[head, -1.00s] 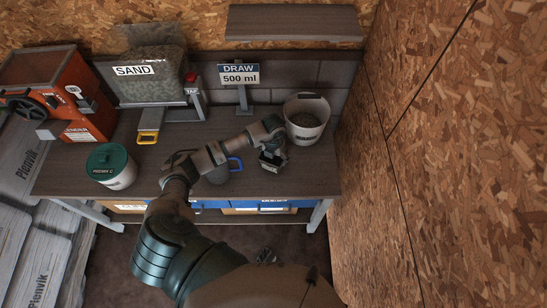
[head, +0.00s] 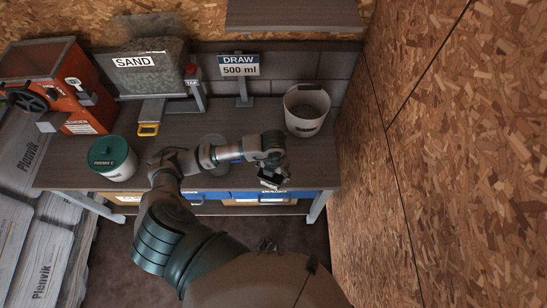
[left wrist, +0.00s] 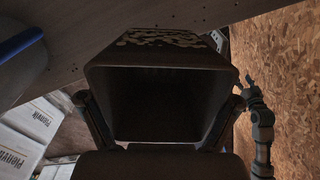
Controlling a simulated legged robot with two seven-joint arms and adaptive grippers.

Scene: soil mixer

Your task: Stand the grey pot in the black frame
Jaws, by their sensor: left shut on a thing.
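My left gripper (head: 272,175) is shut on the grey pot (left wrist: 155,100), a dark, square-mouthed vessel. In the left wrist view its dark open mouth faces the camera, a finger lies along each side, and a pale speckled patch shows at its far edge. In the head view the gripper is over the bench's front edge, and the pot is too small to make out clearly. I cannot pick out the black frame in either view.
On the bench stand a white bucket (head: 306,112) at the right, a green-lidded tub (head: 112,160) at the left and a sand hopper (head: 152,73). A round grey thing (head: 213,143) with a blue handle is partly behind my left arm. A wood-chip wall (head: 450,150) closes the right side.

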